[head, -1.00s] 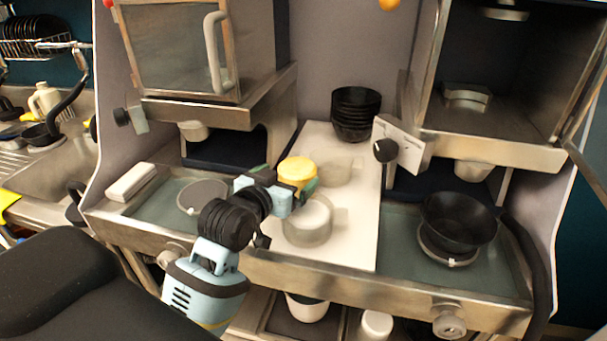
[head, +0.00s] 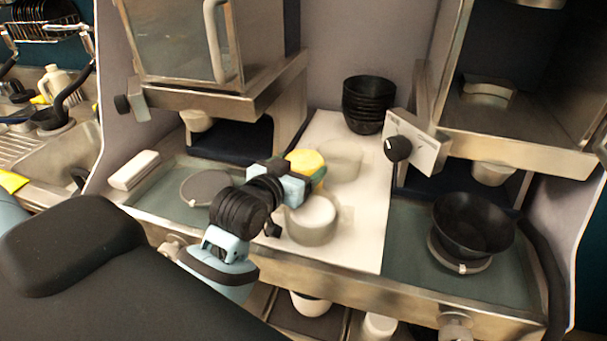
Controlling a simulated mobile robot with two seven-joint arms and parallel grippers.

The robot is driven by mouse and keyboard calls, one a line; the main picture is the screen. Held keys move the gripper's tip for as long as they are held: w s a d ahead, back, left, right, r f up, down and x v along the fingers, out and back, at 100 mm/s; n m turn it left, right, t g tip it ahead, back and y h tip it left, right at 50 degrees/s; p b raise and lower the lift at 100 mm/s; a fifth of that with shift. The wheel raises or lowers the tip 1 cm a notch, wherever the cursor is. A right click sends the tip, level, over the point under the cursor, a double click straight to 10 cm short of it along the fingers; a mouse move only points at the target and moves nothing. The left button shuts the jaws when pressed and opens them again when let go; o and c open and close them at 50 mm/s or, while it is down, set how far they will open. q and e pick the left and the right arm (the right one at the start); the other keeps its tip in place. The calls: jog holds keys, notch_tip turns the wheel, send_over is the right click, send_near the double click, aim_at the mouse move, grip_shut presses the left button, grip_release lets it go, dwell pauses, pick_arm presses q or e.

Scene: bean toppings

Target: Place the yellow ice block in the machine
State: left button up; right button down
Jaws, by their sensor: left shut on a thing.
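The yellow ice block (head: 304,162) is round and sits between the fingers of my left gripper (head: 308,175), which is shut on it above the white board. My gripper and wrist hide part of the block. Two machines stand side by side. The left machine (head: 185,50) has a closed glass door with a pale handle. The right machine (head: 525,110) is open at the front, with a metal piece (head: 487,92) inside and a black knob (head: 398,149) on its front left. My right gripper does not show.
A clear container with a white block (head: 312,217) and an empty clear container (head: 340,160) stand on the white board (head: 355,235). Stacked black bowls (head: 366,103) stand behind. A black bowl (head: 473,224) sits below the right machine. The left round plate (head: 206,187) is bare.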

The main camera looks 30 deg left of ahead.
pick_arm(q)
jog(key=shift+r, duration=0.1)
jog(key=shift+c, duration=0.4)
notch_tip(320, 180, up, 18)
dwell(0.3)
jog(key=shift+s, duration=0.1)
